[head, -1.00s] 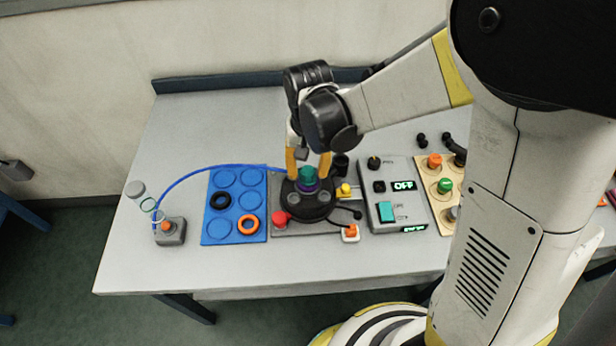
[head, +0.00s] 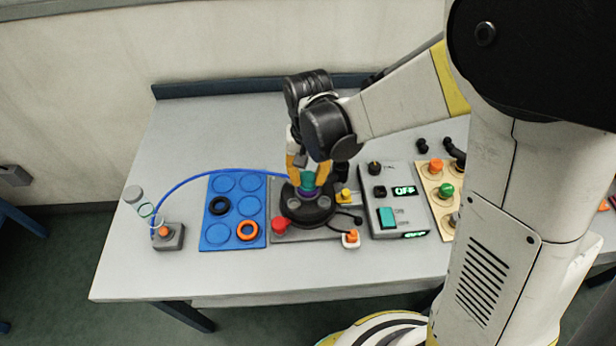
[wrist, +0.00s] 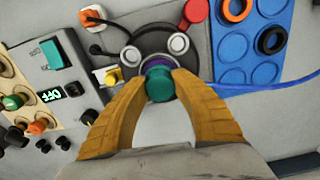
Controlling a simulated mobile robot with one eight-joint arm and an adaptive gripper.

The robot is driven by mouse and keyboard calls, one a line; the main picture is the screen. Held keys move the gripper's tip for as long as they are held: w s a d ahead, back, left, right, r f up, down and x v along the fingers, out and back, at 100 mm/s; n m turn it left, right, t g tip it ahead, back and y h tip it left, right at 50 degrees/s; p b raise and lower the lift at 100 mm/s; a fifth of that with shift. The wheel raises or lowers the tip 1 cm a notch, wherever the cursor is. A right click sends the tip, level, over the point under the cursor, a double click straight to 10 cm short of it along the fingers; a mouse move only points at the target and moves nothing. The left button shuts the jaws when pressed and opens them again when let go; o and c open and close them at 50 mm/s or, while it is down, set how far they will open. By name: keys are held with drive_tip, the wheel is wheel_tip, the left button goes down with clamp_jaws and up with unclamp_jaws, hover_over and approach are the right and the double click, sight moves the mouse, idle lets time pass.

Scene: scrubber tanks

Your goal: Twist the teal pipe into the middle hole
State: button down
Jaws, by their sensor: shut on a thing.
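The teal pipe (head: 308,180) stands upright at the middle of the round black base (head: 304,210), with a purple ring just below it. In the wrist view the teal pipe (wrist: 160,84) shows from above, between the fingertips. My gripper (head: 309,172) is shut on the teal pipe, its yellow fingers on both sides. In the wrist view my gripper (wrist: 160,85) touches the pipe on its left and right. The middle hole is hidden under the pipe, so I cannot tell how deep it sits.
A blue tray (head: 234,210) with a black ring and an orange ring lies to the left. A blue hose (head: 200,172) arcs from the base to a small grey box (head: 169,237). A grey control box (head: 393,200) reading OFF and a red knob (head: 280,226) stand close by.

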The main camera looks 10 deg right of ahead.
drive_tip(key=shift+m, duration=0.7)
drive_tip(key=shift+m, duration=0.8)
drive_tip(key=shift+m+b, duration=0.4)
drive_tip(key=shift+m, duration=0.4)
drive_tip(key=shift+m+b, duration=0.3)
drive_tip(key=shift+m, duration=1.3)
